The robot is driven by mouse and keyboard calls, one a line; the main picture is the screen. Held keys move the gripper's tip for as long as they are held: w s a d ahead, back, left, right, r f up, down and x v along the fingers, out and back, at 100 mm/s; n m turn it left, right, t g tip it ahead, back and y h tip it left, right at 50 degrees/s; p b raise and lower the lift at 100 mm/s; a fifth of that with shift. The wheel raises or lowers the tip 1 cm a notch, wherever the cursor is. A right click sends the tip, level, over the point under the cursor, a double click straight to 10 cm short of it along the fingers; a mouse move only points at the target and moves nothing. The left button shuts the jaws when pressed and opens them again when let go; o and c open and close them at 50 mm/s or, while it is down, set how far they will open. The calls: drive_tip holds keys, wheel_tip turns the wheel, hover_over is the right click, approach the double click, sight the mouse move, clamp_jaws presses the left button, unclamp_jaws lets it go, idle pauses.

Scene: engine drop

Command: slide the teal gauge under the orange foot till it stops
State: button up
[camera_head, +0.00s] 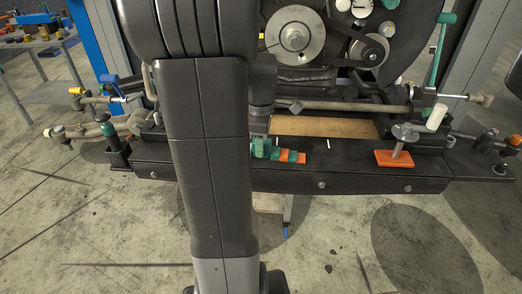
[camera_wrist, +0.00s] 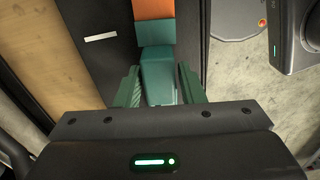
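The teal gauge (camera_wrist: 157,74) lies on the dark ledge of the machine, and its body shows between my gripper's two green fingers (camera_wrist: 158,84) in the wrist view. An orange part (camera_wrist: 153,9) shows just beyond its far end. In the head view the gauge (camera_head: 275,153) is a low row of teal and orange blocks beside my green fingertips (camera_head: 259,147). The fingers flank the gauge closely; whether they press on it I cannot tell. The orange foot (camera_head: 393,158) is a flat plate under a threaded post, well to the right along the same ledge, apart from the gauge.
A small white strip (camera_wrist: 101,37) lies on the ledge beside the gauge and shows in the head view (camera_head: 300,143). A wooden board (camera_head: 325,127) lies behind it. The ledge between gauge and foot looks clear. My arm hides the ledge's left middle part.

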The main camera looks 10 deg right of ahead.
drive_tip(key=c, duration=0.6)
drive_tip(key=shift+c, duration=0.2)
drive_tip(key=shift+r, duration=0.15)
wheel_tip(320, 180, up, 10)
drive_tip(key=shift+f, duration=0.1)
